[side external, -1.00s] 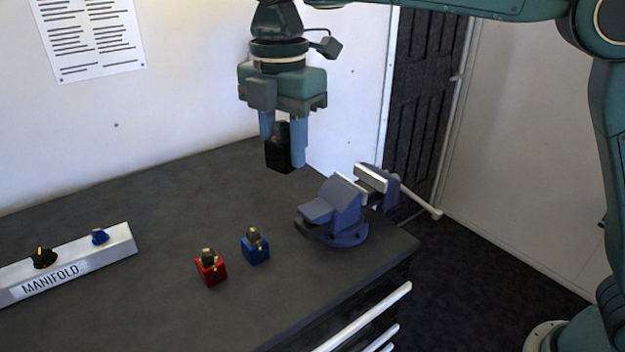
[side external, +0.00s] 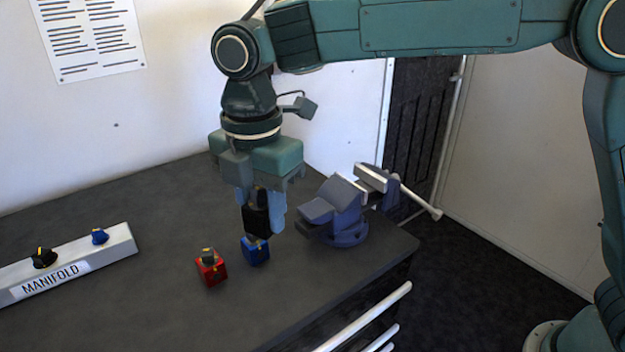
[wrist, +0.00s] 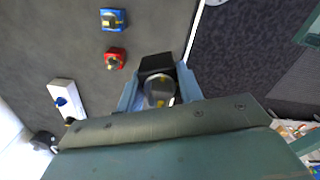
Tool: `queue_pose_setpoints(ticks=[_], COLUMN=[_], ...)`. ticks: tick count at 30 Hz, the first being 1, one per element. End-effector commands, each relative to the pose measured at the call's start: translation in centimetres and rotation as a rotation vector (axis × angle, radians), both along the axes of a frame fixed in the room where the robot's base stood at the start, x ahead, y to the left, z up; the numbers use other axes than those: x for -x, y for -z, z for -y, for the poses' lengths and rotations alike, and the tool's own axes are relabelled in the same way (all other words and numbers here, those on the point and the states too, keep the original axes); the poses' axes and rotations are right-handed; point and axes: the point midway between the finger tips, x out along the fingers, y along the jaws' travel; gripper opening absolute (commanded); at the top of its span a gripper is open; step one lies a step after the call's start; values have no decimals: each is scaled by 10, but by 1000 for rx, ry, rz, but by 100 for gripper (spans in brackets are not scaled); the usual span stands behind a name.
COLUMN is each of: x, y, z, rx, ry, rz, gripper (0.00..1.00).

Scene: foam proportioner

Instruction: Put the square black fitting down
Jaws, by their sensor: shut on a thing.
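My gripper (side external: 262,218) points down over the bench and is shut on the square black fitting (side external: 256,214). The fitting is upright between the two blue-grey fingers. In the side view its lower edge overlaps the top of the blue fitting (side external: 255,251). In the wrist view the black fitting (wrist: 155,64) sits between the fingers (wrist: 158,92), with a grey knob and a yellow mark on top. There it is clearly apart from the blue fitting (wrist: 113,19) and the red fitting (wrist: 114,58). Its exact height above the bench is hard to tell.
A blue-grey vise (side external: 340,212) stands at the bench's right corner, close to my gripper. The white manifold block (side external: 110,250) with a black and a blue knob lies at left.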

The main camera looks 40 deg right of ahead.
Motion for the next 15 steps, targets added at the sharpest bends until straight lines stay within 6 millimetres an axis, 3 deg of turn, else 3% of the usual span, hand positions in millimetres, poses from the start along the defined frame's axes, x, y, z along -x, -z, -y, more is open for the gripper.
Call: queue_pose_setpoints(ticks=[15], x=[0], y=[96], z=[0], rx=[0], ry=[0], rz=[-1], gripper=[6])
